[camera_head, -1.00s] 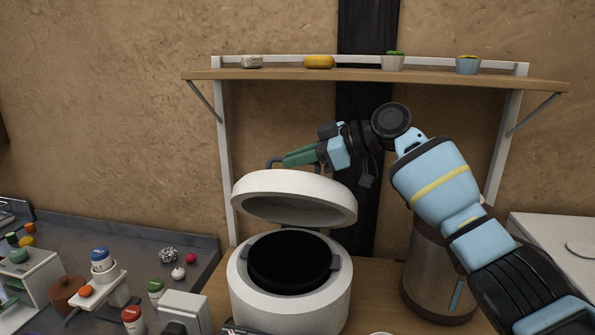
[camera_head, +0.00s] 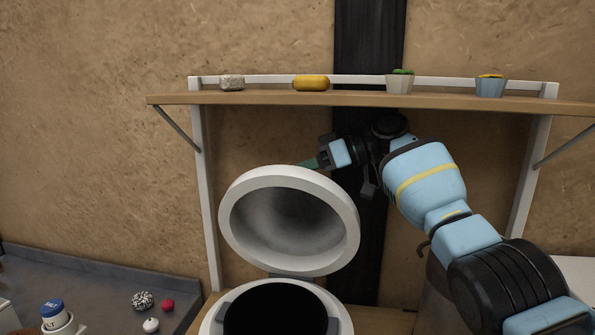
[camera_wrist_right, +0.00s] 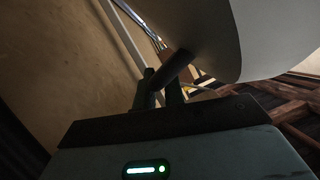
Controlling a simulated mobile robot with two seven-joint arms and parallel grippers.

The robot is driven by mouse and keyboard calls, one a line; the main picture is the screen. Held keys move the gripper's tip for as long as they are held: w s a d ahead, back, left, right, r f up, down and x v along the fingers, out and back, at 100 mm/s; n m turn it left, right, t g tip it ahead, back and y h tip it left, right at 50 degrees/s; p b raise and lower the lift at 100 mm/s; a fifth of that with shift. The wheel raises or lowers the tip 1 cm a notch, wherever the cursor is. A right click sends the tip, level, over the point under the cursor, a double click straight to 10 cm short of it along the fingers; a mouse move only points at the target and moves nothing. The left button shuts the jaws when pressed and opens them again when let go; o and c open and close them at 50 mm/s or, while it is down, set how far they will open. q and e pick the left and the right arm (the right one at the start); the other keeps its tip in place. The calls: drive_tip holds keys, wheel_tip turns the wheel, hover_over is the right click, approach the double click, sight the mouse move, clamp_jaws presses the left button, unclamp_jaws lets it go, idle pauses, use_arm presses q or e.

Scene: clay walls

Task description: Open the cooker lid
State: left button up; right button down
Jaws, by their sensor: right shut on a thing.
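The white cooker (camera_head: 340,318) stands at the bottom of the head view with its dark inner pot (camera_head: 275,312) exposed. Its round lid (camera_head: 345,225) is tilted steeply up on the rear hinge, its grey underside facing me. My right gripper (camera_head: 308,164) is behind the lid's top edge, its fingertips mostly hidden there. In the right wrist view the gripper (camera_wrist_right: 165,92) is shut on the dark lid handle (camera_wrist_right: 178,66), close to the lid's pale outer surface (camera_wrist_right: 205,30). My left gripper is not in view.
A wooden shelf (camera_head: 360,99) with small pots and a yellow item (camera_head: 310,83) runs just above the right gripper and lid. A metal canister, partly hidden by my right arm, stands right of the cooker. Small items sit on the grey counter (camera_head: 90,280) at lower left.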

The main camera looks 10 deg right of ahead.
drive_tip(key=shift+f, duration=0.1)
drive_tip(key=c, duration=1.8)
unclamp_jaws()
drive_tip(key=shift+o, duration=0.2)
drive_tip(key=shift+d, duration=0.1)
drive_tip(key=v, duration=0.7)
drive_tip(key=shift+b, duration=0.4)
drive_tip(key=shift+s+d, duration=0.1)
drive_tip(key=shift+d, duration=0.05)
